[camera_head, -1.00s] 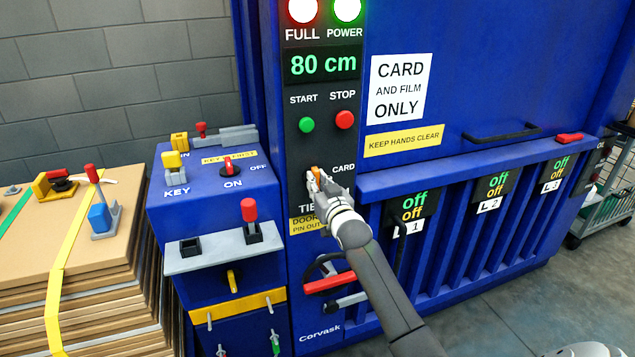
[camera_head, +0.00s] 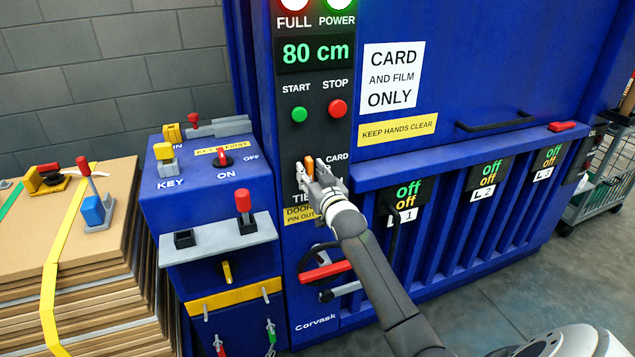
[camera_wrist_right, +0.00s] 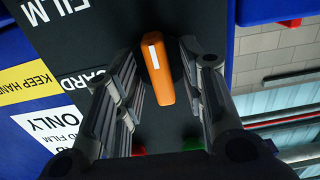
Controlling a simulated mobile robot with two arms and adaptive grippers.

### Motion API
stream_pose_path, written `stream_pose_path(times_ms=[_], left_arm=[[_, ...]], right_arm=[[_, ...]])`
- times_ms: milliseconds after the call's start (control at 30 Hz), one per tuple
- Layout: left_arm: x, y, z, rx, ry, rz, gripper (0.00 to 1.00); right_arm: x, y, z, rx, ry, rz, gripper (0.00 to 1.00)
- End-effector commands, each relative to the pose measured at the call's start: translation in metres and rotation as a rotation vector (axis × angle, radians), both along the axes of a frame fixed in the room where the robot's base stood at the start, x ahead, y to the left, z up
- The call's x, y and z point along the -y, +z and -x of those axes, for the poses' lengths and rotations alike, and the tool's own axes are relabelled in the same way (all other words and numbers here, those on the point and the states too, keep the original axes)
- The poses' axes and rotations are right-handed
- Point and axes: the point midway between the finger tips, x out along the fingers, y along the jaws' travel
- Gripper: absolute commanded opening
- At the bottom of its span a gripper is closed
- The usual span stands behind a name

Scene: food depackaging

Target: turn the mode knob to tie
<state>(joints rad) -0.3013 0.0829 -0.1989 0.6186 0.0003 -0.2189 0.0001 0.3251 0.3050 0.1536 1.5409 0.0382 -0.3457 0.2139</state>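The orange mode knob (camera_head: 309,166) is on the dark control panel, below the START and STOP buttons and between the CARD and TIE labels. In the right wrist view the knob (camera_wrist_right: 165,80) is a long orange bar with a white mark near its upper end, the end towards the FILM label (camera_wrist_right: 55,15). My right gripper (camera_head: 316,168) is at the knob. Its fingers (camera_wrist_right: 160,85) are open, one on each side of the knob, with visible gaps. The TIE label (camera_head: 299,197) is partly hidden by my gripper. My left gripper is not in view.
Green START (camera_head: 299,115) and red STOP (camera_head: 337,108) buttons are above the knob. A red-handled lever (camera_head: 325,271) is below my wrist. A key box (camera_head: 205,185) with a red switch stands left. Strapped cardboard (camera_head: 85,275) is at far left.

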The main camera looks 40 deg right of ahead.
Motion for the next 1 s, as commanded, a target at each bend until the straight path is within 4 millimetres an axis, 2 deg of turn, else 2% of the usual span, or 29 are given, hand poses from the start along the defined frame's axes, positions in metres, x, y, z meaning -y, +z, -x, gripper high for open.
stream_pose_path(times_ms=[167,700,1000], left_arm=[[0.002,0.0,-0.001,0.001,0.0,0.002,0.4],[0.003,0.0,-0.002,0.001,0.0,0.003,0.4],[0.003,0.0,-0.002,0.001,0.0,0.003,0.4]], right_arm=[[-0.005,-0.001,0.017,-0.001,0.001,0.0,0.38],[-0.024,-0.002,0.099,-0.003,0.0,-0.002,0.38],[-0.028,-0.001,0.114,-0.001,0.0,-0.002,0.38]])
